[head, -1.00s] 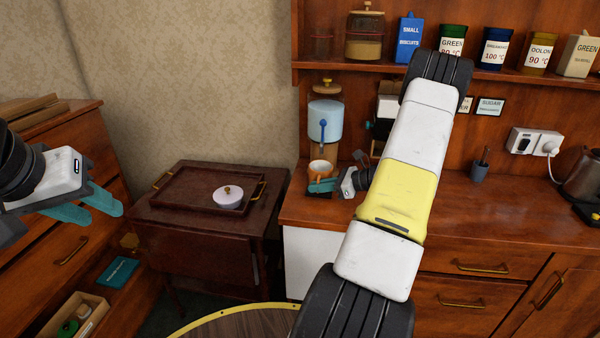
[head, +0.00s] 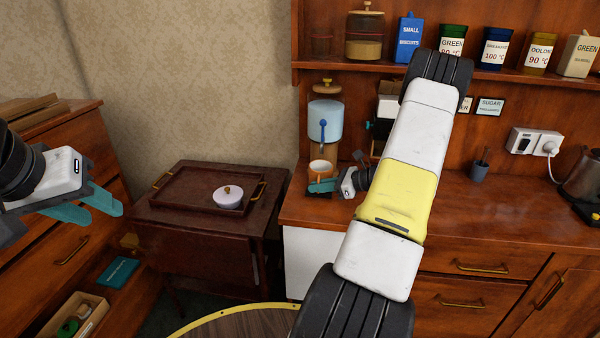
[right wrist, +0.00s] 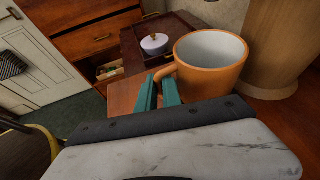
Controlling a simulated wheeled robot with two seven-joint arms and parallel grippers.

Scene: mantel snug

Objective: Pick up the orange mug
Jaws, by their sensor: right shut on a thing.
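The orange mug (head: 319,168) stands upright at the left end of the wooden counter, below the blue-tanked dispenser in the head view. In the right wrist view the mug (right wrist: 212,66) has a pale, empty-looking inside, and its handle points left toward my fingers. My right gripper (right wrist: 158,92) is shut on the mug's handle with its teal fingertips. In the head view my right gripper (head: 324,186) sits in front of the mug, hiding its lower part. My left gripper (head: 106,204) is at the far left, away from the mug, with its teal fingers empty and apart.
The dispenser (head: 325,120) with a wooden body stands close behind the mug. A low dark cabinet to the left bears a tray (head: 172,194) with a lidded white pot (head: 228,197). A grey cup (head: 480,171) and a kettle (head: 583,176) stand further right on the counter.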

